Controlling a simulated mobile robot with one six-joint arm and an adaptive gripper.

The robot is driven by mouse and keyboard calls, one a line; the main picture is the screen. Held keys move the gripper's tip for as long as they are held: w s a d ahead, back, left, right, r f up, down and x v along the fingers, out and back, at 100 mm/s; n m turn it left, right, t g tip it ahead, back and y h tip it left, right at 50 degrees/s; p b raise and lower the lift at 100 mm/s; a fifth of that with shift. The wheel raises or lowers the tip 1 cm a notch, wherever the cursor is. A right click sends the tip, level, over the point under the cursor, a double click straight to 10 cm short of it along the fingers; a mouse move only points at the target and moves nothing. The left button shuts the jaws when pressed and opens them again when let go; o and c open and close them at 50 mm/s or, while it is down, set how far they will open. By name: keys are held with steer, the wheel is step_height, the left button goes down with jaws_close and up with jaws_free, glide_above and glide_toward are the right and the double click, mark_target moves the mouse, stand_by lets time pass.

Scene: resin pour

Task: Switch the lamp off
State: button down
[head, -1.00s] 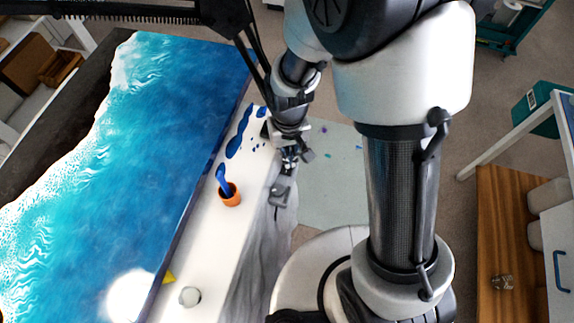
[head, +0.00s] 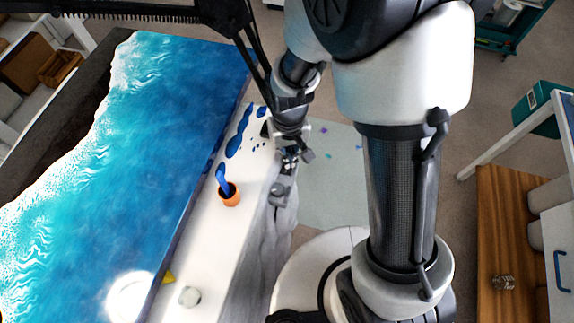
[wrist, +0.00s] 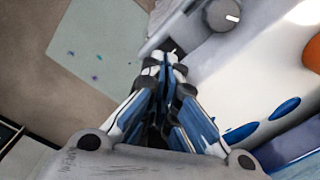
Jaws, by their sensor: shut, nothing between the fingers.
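A grey round knob with a white mark (wrist: 222,14) sits on a grey box at the edge of the white table. It also shows in the head view (head: 278,189), just below my gripper (head: 289,165). In the wrist view my gripper (wrist: 168,62) is shut and empty, its fingertips beside the box and a little apart from the knob in the picture. Whether they touch the box I cannot tell. A black jointed arm (head: 120,12), perhaps the lamp's, crosses the top left of the head view. A bright round glare (head: 130,292) lies on the blue resin slab.
An orange cup (head: 230,196) with a blue stick and blue resin spills (head: 238,135) are on the white table strip (head: 205,240). A clear small cup (head: 189,297) stands nearer. Bare floor and a pale mat (head: 335,180) lie right of the table.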

steer(key=shift+f+b, duration=0.7)
steer(key=shift+f, duration=0.2)
stand_by(0.4)
steer(key=shift+r+p, duration=2.85)
steer(key=shift+r, duration=0.65)
steer(key=shift+r, duration=0.2)
steer(key=s+d+r+m+t, duration=0.1)
steer(key=s+d+r+t, duration=0.2)
steer(key=r, duration=0.7)
steer(key=s+d+r, duration=0.3)
steer(key=d+r, duration=0.2)
steer(key=r, duration=0.4)
steer(key=s+d+r+m+t, duration=0.1)
steer(key=s+d+r, duration=0.2)
steer(key=s+r, duration=0.2)
steer(key=s, duration=0.2)
steer(key=shift+s+t, duration=0.3)
